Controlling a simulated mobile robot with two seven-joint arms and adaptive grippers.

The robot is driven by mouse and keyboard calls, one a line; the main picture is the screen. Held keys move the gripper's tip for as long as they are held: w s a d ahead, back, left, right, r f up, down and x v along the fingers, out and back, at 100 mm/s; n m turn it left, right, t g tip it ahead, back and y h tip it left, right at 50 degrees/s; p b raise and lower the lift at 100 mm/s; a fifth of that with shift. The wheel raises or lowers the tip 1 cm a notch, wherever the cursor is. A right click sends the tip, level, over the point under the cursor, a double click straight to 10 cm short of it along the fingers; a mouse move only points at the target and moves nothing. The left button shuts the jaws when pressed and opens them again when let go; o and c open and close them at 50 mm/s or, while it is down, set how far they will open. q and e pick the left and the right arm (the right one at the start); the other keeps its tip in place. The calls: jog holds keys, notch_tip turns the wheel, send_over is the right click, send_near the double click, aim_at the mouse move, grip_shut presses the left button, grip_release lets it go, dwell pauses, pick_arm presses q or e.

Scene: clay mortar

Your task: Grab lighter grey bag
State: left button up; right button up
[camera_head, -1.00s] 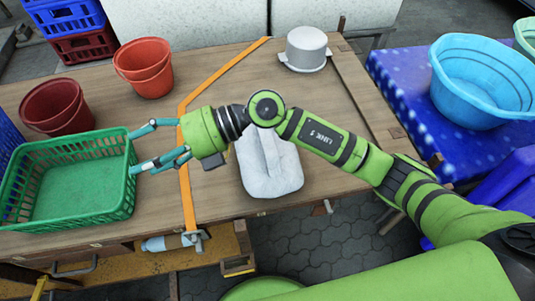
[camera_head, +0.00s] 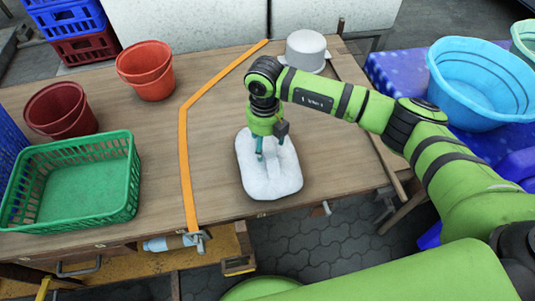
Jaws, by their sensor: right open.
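A light grey bag (camera_head: 268,181) lies on the wooden table, right of the orange strip. My right gripper (camera_head: 270,158) points down over the upper middle of the bag, with its fingers at or just above the bag's surface. It is open; whether the fingers touch the bag or straddle part of it cannot be told. My left gripper is not in view.
A green basket (camera_head: 128,205) stands at the table's left, with red buckets (camera_head: 146,72) behind it. An orange strip (camera_head: 184,150) crosses the table. A grey pot (camera_head: 306,52) stands at the back. A blue basin (camera_head: 480,85) is on the right table.

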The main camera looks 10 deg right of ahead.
jog(key=shift+f, duration=1.15)
grip_shut()
jog(key=shift+r, duration=0.1)
